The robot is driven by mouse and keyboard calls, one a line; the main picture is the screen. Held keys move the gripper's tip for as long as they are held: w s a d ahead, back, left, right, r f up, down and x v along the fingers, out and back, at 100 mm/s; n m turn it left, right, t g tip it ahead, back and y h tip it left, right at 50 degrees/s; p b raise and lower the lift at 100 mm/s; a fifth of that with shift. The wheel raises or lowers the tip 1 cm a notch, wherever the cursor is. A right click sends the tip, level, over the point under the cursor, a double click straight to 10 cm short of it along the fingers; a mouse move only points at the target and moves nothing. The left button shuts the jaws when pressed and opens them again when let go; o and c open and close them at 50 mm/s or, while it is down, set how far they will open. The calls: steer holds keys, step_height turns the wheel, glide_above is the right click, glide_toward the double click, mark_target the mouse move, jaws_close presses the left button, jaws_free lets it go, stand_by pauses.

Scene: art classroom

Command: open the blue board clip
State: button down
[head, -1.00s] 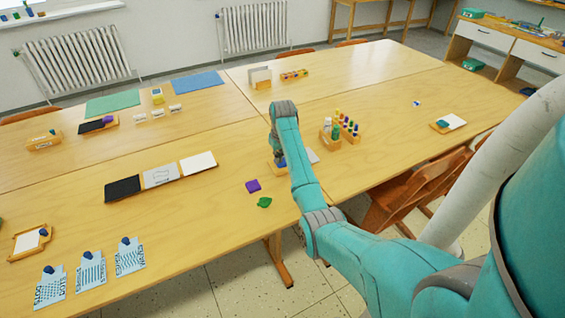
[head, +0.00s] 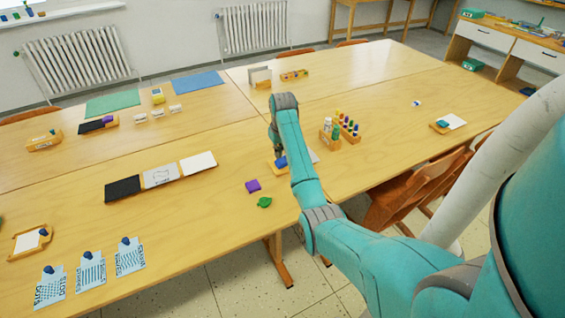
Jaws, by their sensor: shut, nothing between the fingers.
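A blue clip (head: 281,162) sits on a small wooden board (head: 270,165) near the middle of the tables. A pale sheet (head: 313,156) shows to the right of my arm, and my arm hides much of the board. My gripper (head: 277,152) points down just above the blue clip. It is small, dark and partly hidden behind my wrist. It is shut and empty. I cannot tell whether it touches the clip, or whether the clip is open.
A purple block (head: 253,186) and a green piece (head: 264,202) lie in front of the board. A wooden rack of coloured bottles (head: 346,128) stands to the right. Black, printed and white panels (head: 160,175) lie to the left. Printed sheets with blue pieces (head: 90,270) lie front left.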

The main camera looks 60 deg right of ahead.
mark_target(279, 164)
steer(key=shift+r, duration=1.85)
